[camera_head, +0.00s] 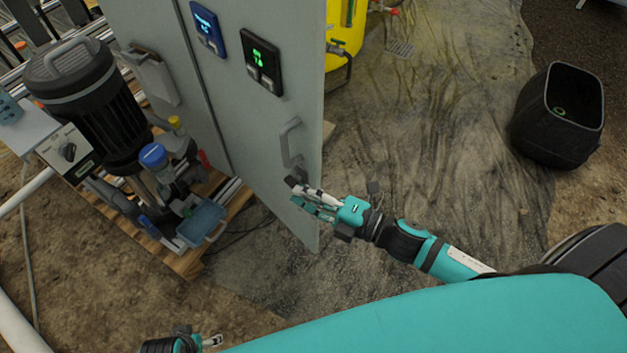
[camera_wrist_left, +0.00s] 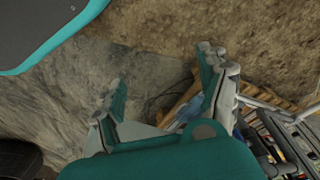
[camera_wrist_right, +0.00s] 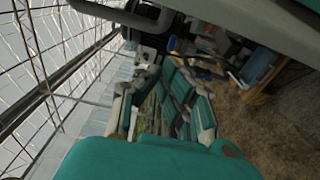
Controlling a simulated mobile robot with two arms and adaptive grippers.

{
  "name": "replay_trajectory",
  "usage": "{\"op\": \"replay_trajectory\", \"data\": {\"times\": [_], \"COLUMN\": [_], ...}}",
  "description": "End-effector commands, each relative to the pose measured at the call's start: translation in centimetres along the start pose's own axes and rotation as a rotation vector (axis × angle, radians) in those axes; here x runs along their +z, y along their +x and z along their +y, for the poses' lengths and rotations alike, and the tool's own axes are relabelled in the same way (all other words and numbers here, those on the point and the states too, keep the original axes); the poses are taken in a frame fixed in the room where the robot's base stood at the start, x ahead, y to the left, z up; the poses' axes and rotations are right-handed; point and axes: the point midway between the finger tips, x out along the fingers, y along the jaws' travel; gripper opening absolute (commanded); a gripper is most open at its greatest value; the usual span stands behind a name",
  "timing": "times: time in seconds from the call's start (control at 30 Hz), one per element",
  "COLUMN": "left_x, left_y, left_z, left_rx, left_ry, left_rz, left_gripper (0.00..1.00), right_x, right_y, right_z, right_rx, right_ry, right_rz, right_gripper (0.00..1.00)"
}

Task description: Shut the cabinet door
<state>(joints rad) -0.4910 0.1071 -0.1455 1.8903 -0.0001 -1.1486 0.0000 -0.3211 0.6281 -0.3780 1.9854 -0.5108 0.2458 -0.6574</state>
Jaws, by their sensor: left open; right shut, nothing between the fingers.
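The grey-green cabinet door (camera_head: 265,125) stands in the upper middle of the head view. Its free lower corner juts out from the cabinet, so it appears ajar; how far, I cannot tell. A grey pull handle (camera_head: 288,146) sits near its free edge. My right gripper (camera_head: 305,200) is shut and empty, just below the handle in the picture, in front of the door's lower part. Contact with the door cannot be made out. It also shows in the right wrist view (camera_wrist_right: 168,100). My left gripper (camera_wrist_left: 163,95) is open and empty, partly visible at the head view's bottom edge (camera_head: 212,342).
A black pump motor (camera_head: 90,90) and dosing parts stand on a wooden pallet (camera_head: 195,258) left of the door. A yellow tank (camera_head: 346,30) stands behind the door. A black bin (camera_head: 560,115) is at right. The wet ground sheet (camera_head: 440,130) between them is mostly clear.

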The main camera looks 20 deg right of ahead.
Motion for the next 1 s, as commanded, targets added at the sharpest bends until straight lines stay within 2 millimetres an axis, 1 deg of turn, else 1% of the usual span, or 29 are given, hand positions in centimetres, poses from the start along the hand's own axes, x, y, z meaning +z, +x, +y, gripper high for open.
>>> {"op": "replay_trajectory", "data": {"times": [0.03, 0.07, 0.1, 0.2, 0.4, 0.57, 0.87, 1.0], "left_x": [0.0, 0.0, 0.0, -0.3, -0.9, -0.9, -0.2, -0.1], "left_y": [0.0, 0.0, 0.0, -0.6, -1.4, -1.5, -1.4, -1.5], "left_z": [0.0, 0.0, 0.0, 0.0, 0.0, 0.0, 0.0, -0.1], "left_rx": [0.0, 0.0, 0.0, 0.0, 0.0, -0.001, 0.0, -0.001], "left_ry": [0.0, 0.0, 0.0, 0.0, 0.0, -0.001, -0.002, -0.003], "left_rz": [0.0, 0.0, -0.001, 0.004, 0.013, 0.012, 0.002, -0.004], "left_gripper": [0.76, 0.76, 0.76, 0.76, 0.76, 0.76, 0.76, 0.76], "right_x": [0.1, 0.1, 0.9, 2.3, 3.6, 3.8, 3.9, 4.2], "right_y": [1.1, 1.6, 1.1, 0.5, 0.0, -0.1, -0.1, -0.3], "right_z": [0.1, 0.2, -0.2, -0.2, -0.1, -0.1, -0.1, -0.2], "right_rx": [0.003, 0.004, -0.004, -0.005, -0.003, -0.002, -0.002, -0.002], "right_ry": [-0.002, -0.002, -0.004, -0.002, 0.0, 0.001, 0.001, 0.0], "right_rz": [0.001, 0.001, -0.002, -0.002, -0.001, 0.0, 0.003, 0.018], "right_gripper": [0.0, 0.0, 0.0, 0.0, 0.0, 0.0, 0.0, 0.0]}}
